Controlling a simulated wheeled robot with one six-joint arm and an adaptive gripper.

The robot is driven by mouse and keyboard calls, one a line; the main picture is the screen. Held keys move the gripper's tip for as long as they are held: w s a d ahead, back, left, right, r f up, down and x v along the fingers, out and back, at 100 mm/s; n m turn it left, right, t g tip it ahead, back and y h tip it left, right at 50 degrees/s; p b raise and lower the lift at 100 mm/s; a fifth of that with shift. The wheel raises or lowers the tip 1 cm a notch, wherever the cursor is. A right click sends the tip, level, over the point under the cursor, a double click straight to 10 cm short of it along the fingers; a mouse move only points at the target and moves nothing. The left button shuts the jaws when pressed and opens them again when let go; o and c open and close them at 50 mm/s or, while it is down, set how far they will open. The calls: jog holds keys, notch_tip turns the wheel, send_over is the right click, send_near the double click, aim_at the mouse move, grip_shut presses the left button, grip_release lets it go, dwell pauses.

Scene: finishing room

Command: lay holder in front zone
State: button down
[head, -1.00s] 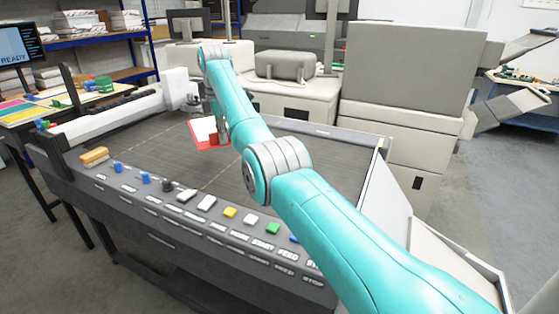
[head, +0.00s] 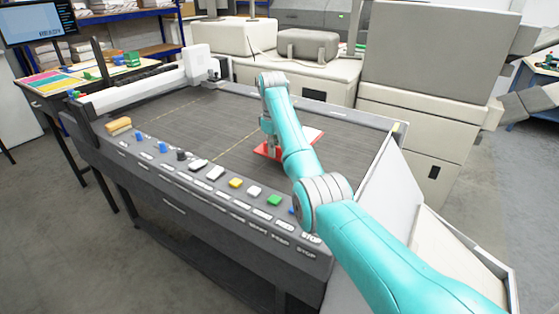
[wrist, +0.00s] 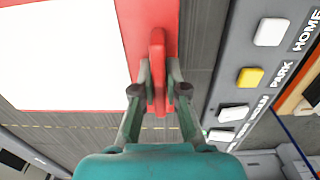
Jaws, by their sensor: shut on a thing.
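The holder is a flat red board with a white sheet on it and an upright red grip fin. In the head view its red edge (head: 268,151) shows over the right half of the dark slatted bed (head: 180,125), partly hidden by my arm. In the wrist view the holder (wrist: 105,103) fills the upper left. I cannot tell whether the board touches the bed. A dashed yellow line (head: 235,140) crosses the bed; no front zone label is readable.
A control panel with several coloured buttons (head: 236,182) runs along the bed's near edge. Beige machines (head: 425,70) stand behind. The bed's middle and left are clear.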

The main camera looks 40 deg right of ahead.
aim_at(274, 170)
jog(key=shift+f, duration=2.85)
jog(key=shift+f, duration=0.1)
jog(key=c, duration=1.2)
grip_release()
